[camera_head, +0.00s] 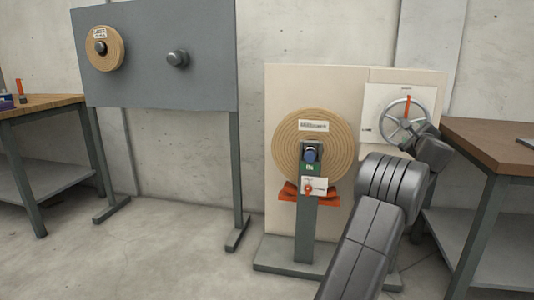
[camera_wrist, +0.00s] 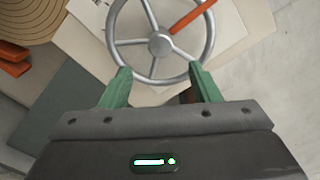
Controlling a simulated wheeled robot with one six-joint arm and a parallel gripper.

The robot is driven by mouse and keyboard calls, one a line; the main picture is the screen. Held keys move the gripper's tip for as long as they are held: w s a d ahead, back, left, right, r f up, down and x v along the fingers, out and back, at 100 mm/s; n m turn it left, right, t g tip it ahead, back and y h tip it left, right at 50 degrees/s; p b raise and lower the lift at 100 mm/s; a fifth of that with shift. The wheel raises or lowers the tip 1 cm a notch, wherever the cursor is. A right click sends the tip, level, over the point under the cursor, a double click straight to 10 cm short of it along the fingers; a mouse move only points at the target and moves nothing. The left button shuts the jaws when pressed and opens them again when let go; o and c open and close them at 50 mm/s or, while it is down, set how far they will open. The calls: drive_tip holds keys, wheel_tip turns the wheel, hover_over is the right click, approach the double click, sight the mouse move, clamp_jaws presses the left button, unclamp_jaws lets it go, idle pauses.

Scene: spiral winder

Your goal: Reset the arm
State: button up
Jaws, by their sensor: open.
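My gripper (camera_wrist: 160,80) is open in the wrist view, its two green fingers apart on either side of the lower rim of a spoked handwheel (camera_wrist: 161,43). I cannot tell whether the fingers touch the rim. In the head view my dark grey arm reaches up from the bottom right, and its wrist is in front of the lower right of the handwheel (camera_head: 405,121). The fingers are hidden there. The wheel has an orange pointer or handle (camera_head: 408,106) and sits on a white plate on the beige panel.
The winder stand (camera_head: 306,225) carries a large tan spiral coil (camera_head: 288,142) and orange-red brackets (camera_head: 322,198). A grey board (camera_head: 150,75) with a smaller roll (camera_head: 104,55) stands at left. A brown-topped table (camera_head: 495,150) is close at right; another table (camera_head: 45,104) is far left.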

drive_tip(key=s, duration=0.4)
drive_tip(key=w+d+m+p, duration=0.2)
drive_tip(key=w+m+p, duration=0.5)
drive_tip(key=w, duration=0.6)
drive_tip(key=shift+d+m, duration=0.15)
drive_tip(key=shift+m, duration=0.45)
drive_tip(key=shift+r, duration=0.1)
idle(0.5)
